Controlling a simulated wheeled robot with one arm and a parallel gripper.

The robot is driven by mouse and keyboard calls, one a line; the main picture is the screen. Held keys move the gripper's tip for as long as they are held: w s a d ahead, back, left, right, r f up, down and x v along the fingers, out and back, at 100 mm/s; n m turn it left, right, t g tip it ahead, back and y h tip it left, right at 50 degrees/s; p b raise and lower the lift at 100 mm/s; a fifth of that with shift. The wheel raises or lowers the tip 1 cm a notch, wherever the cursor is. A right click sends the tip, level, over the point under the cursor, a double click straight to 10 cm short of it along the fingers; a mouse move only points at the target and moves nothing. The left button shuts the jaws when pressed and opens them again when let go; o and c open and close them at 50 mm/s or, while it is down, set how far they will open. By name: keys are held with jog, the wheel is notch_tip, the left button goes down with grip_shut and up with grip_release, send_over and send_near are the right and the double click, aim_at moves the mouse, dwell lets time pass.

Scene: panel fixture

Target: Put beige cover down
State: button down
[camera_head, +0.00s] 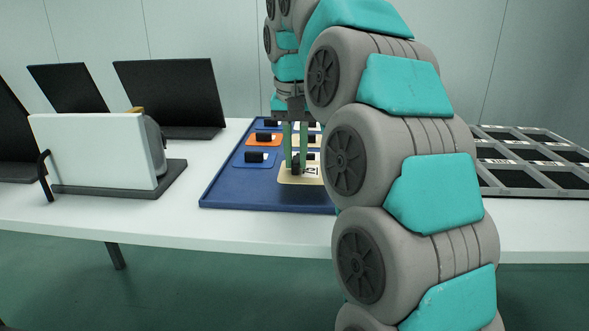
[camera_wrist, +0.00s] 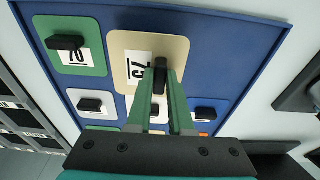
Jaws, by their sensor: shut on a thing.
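The beige cover (camera_head: 289,179) has a black handle and a white label with dark print. In the wrist view the cover (camera_wrist: 125,65) is the nearest to my camera, with its label beside the handle (camera_wrist: 159,76). My gripper (camera_head: 296,166) has green fingers and is shut on that handle; its fingertips also show in the wrist view (camera_wrist: 162,80). The cover is over the front part of the blue tray (camera_head: 235,190). I cannot tell whether it touches the tray. My fingers hide part of it.
Green (camera_wrist: 85,60), white (camera_wrist: 80,98), blue (camera_head: 247,158) and orange (camera_head: 262,140) covers sit close by in the tray. A grey compartment rack (camera_head: 520,180) is at the right. A white panel on a stand (camera_head: 95,150) and black panels (camera_head: 170,92) are at the left.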

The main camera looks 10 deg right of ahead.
aim_at(294, 161)
jog(key=shift+w+a+f, duration=0.1)
jog(key=shift+f, duration=1.7)
jog(key=shift+f, duration=0.15)
jog(key=c, duration=0.8)
grip_release()
